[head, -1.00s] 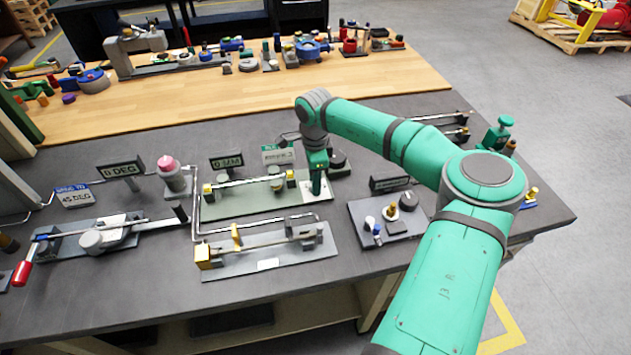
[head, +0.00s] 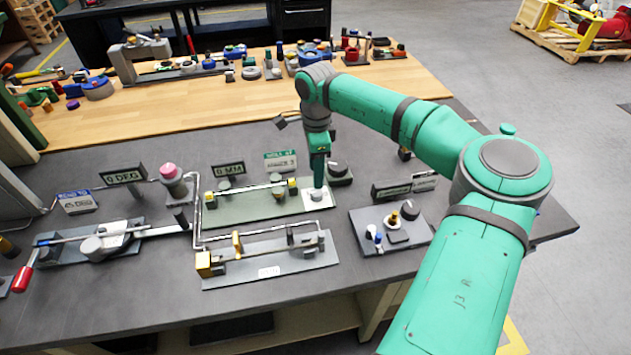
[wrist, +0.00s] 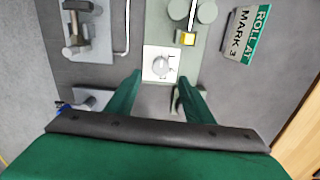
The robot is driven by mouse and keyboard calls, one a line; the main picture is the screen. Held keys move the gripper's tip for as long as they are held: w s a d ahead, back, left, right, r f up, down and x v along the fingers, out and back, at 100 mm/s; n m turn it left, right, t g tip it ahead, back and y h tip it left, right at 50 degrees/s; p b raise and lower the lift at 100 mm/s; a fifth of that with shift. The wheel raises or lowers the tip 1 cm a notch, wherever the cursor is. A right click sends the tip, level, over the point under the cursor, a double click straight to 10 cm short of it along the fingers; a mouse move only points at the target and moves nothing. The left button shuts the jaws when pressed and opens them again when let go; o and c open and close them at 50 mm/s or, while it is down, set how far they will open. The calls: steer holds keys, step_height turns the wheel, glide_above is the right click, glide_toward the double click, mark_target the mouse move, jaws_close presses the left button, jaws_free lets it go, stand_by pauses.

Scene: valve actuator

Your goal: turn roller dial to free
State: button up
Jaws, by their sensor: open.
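The roller dial is a small round grey-white knob on a white marked plate. It shows in the head view (head: 317,196) at the right end of a green-grey base plate (head: 255,208), and in the wrist view (wrist: 161,65) between and ahead of my fingertips. The markings on its plate are too small to read. My gripper (head: 318,180) points down just above the dial. In the wrist view my gripper (wrist: 160,80) has its two green fingers spread apart, with nothing between them. It appears not to touch the knob.
A sign (wrist: 246,33) reads "ROLL AT MARK 3". A fixture with yellow blocks (head: 268,257) lies in front, and a panel with knobs (head: 390,230) lies to the right. Bare table separates them.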

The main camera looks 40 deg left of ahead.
steer(key=shift+r, duration=1.3)
steer(key=shift+w, duration=0.1)
